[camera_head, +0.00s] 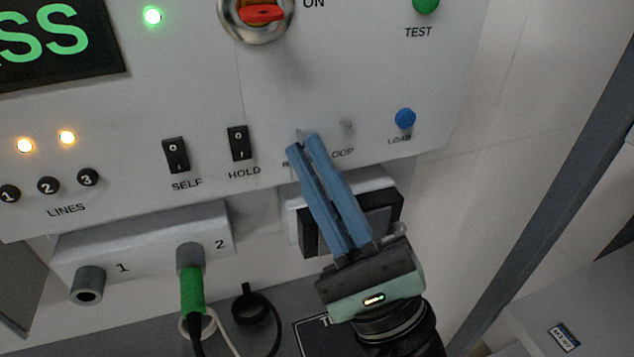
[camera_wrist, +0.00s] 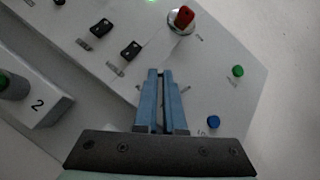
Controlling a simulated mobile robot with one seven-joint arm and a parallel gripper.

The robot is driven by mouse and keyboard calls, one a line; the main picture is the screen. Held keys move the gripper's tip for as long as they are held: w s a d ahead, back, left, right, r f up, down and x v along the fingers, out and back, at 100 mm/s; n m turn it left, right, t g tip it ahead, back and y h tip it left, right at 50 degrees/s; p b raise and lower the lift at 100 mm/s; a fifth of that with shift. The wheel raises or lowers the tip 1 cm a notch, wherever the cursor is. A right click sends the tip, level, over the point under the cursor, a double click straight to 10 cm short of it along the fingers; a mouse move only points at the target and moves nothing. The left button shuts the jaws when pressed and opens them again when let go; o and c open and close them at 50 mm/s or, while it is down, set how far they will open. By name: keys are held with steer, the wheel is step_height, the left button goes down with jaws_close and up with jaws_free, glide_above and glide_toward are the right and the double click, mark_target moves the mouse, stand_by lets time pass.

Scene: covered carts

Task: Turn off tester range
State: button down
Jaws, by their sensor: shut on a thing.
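My gripper (camera_head: 304,139) has its two long blue fingers nearly together at the lower part of the white tester panel (camera_head: 330,60). The fingertips are shut on the small range switch, just above a label of which only an "R" shows. The switch itself is almost wholly hidden by the fingertips, so its position cannot be told. In the wrist view the gripper (camera_wrist: 160,73) points at the panel below the red knob (camera_wrist: 184,17).
A small grey loop toggle (camera_head: 346,126) and blue LOAD button (camera_head: 404,118) lie right of the fingers. Black HOLD (camera_head: 239,143) and SELF (camera_head: 176,155) rockers lie left. Below are a green plug (camera_head: 192,290) in socket 2 and a grey post (camera_head: 570,150) at right.

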stand_by(0.4)
steer(key=c, duration=1)
jaws_free()
steer(key=b+v, duration=0.4)
steer(key=v, duration=0.9)
